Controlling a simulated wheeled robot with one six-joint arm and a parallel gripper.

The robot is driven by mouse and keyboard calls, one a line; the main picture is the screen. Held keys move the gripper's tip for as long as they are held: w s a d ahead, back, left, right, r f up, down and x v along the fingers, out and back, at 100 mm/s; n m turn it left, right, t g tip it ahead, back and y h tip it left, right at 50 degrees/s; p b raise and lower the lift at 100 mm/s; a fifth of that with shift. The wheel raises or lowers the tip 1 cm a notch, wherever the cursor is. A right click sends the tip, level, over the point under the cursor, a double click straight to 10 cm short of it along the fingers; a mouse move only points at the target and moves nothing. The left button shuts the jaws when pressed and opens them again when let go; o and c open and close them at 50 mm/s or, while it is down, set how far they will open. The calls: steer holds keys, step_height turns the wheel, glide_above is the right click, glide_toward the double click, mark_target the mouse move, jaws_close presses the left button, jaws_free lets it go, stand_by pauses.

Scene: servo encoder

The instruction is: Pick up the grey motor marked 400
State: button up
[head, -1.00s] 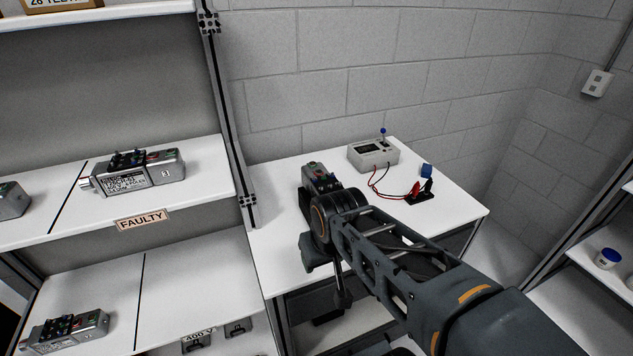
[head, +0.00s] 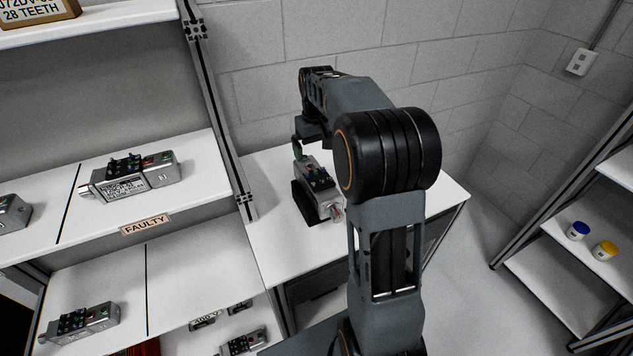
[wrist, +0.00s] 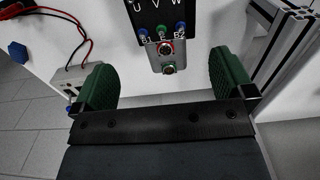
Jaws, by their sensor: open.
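A grey motor (head: 318,190) with a black terminal block and coloured parts on top sits on a dark stand on the white table. No 400 marking is readable on it. My gripper (head: 298,148) is at its far end, partly hidden by my arm. In the wrist view, the two green fingers of my gripper (wrist: 165,82) are apart with nothing between them. The motor's end (wrist: 165,50), with its U V W terminals and round connectors, lies just beyond the fingertips, roughly centred between them.
Other grey motors stand on the shelves at left: one above the FAULTY label (head: 145,224), others lower down. The wrist view shows a tester box (wrist: 78,80) with red and black leads.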

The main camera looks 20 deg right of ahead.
mark_target(316, 173)
step_height(316, 173, down, 12)
steer(key=shift+p, duration=1.1)
steer(key=shift+c, duration=0.4)
steer(key=c, duration=1.6)
steer(key=shift+r, duration=0.1)
steer(key=shift+c, duration=0.8)
steer(key=shift+r, duration=0.15)
